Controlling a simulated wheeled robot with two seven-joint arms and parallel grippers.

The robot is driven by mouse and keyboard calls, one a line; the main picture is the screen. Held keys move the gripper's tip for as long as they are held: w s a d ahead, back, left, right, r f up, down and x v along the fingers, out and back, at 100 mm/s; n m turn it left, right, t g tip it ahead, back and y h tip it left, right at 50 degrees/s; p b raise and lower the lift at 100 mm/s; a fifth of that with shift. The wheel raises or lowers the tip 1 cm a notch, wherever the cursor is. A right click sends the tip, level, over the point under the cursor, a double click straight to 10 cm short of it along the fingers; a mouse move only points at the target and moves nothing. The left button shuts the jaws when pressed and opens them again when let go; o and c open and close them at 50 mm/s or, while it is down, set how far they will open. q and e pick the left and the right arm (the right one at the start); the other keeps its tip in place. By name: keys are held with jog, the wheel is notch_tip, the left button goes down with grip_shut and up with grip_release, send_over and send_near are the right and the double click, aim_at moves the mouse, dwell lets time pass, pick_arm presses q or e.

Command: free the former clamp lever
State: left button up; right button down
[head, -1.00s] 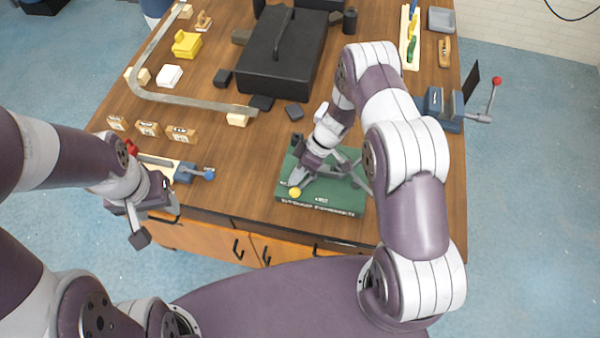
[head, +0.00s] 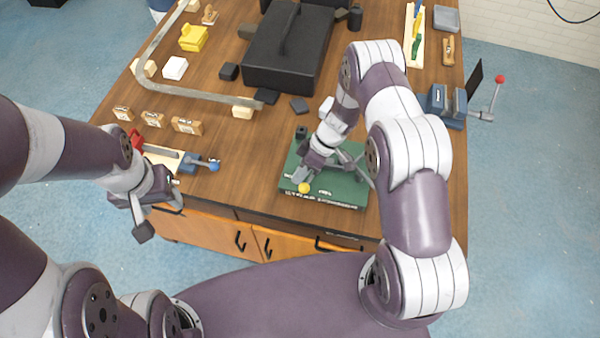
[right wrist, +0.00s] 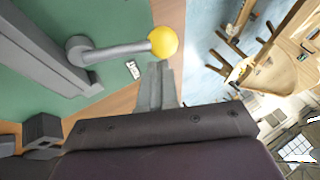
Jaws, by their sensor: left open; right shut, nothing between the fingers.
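The former is a green board (head: 345,190) at the table's front edge. Its clamp lever is a grey rod (right wrist: 115,51) ending in a yellow ball (right wrist: 163,42); the ball (head: 304,188) also shows at the board's front left in the head view. My right gripper (head: 303,176) is shut and empty just beside the ball. In the right wrist view its closed fingers (right wrist: 157,85) lie just below the ball, with no clear contact. My right arm hides part of the former. My left gripper (head: 143,215) is open and empty, off the table's front left edge.
A blue-handled clamp fixture (head: 190,160) and several small labelled wooden blocks (head: 153,119) lie at the left. A bent metal strip (head: 165,98) and a black case (head: 285,55) stand farther back. A blue vice (head: 447,105) sits at the right edge.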

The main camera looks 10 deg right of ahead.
jog(key=shift+d, duration=0.15)
dwell(0.4)
jog(key=shift+w+d+r, duration=0.1)
jog(key=shift+d+r, duration=0.05)
jog(key=b+v, duration=0.4)
jog(key=v, duration=0.8)
jog(key=shift+r, duration=0.15)
